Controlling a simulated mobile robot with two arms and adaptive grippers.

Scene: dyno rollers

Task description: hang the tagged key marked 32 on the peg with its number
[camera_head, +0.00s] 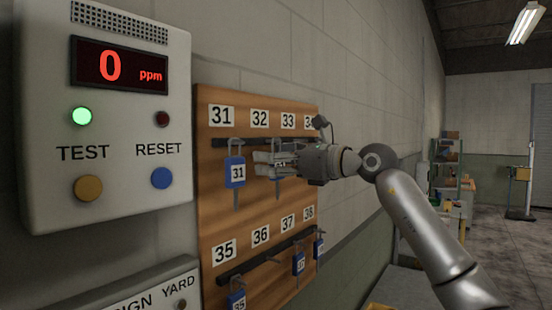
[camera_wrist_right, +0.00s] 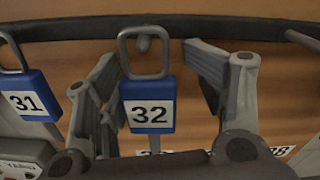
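The key tagged 32 (camera_wrist_right: 150,104) is blue with a white label. In the right wrist view it hangs upright, and the peg end (camera_wrist_right: 143,44) shows inside its grey ring. In the head view this key is mostly hidden by my right gripper (camera_head: 262,164), just below the board's number 32 (camera_head: 260,118). The right gripper is open, its fingers on either side of the tag with gaps to it, as the right wrist view (camera_wrist_right: 158,95) shows. My left gripper is not in view.
The key tagged 31 (camera_head: 235,172) hangs just left of the gripper. The wooden board (camera_head: 225,200) has a lower row numbered 35 to 38 with several blue-tagged keys, such as 37 (camera_head: 299,264). A gas meter box (camera_head: 120,190) juts out at left.

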